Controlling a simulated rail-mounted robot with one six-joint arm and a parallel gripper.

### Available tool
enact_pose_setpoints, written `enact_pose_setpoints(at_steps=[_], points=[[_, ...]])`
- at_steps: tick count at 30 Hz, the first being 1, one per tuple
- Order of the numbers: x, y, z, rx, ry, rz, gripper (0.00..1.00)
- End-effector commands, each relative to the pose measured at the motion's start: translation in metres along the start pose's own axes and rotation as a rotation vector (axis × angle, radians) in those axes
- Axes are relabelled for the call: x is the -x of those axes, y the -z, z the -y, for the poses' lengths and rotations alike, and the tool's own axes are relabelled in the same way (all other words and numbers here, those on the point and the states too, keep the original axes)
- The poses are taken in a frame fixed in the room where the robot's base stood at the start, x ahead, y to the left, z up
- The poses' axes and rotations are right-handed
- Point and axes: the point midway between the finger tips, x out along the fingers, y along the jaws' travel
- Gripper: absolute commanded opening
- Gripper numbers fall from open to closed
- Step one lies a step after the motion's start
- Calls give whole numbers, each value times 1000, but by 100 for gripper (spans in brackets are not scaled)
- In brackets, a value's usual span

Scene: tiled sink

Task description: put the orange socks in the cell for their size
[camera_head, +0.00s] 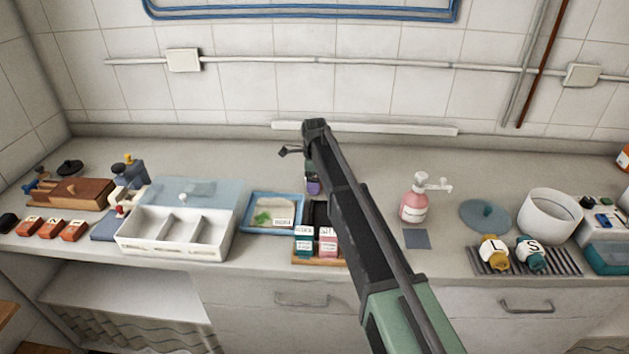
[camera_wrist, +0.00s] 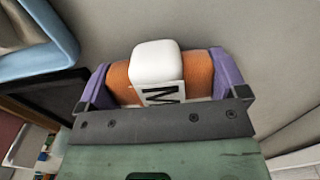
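The orange socks (camera_wrist: 199,75) are a roll with a white band marked with the letter M, seen in the wrist view. My gripper (camera_head: 313,184) has purple fingers, one against each end of the roll, and is shut on it. In the head view it hangs from the arm over the middle of the counter, and the socks are hidden there. A white box (camera_head: 168,247) with three side-by-side cells stands open and looks empty, left of my gripper. Any size marks on its cells are not readable.
A blue tray (camera_head: 249,229) holding a packet lies between the box and my gripper. Small cartons (camera_head: 327,240) stand below it. Yellow socks (camera_head: 494,252) marked L and teal socks (camera_head: 530,253) marked S rest on a dark rack. A pump bottle (camera_head: 414,203) stands right.

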Motion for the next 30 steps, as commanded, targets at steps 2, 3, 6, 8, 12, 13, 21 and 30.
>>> enact_pose_setpoints(at_steps=[2, 3, 6, 8, 12, 13, 21, 30], points=[[0, 0, 0, 0, 0, 0, 100], [0, 0, 0, 0, 0, 0, 100], [0, 0, 0, 0, 0, 0, 100], [1, 0, 0, 0, 0, 0, 100], [14, 0, 0, 0, 0, 0, 100], [19, 0, 0, 0, 0, 0, 100], [89, 0, 0, 0, 0, 0, 100], [127, 0, 0, 0, 0, 0, 100]])
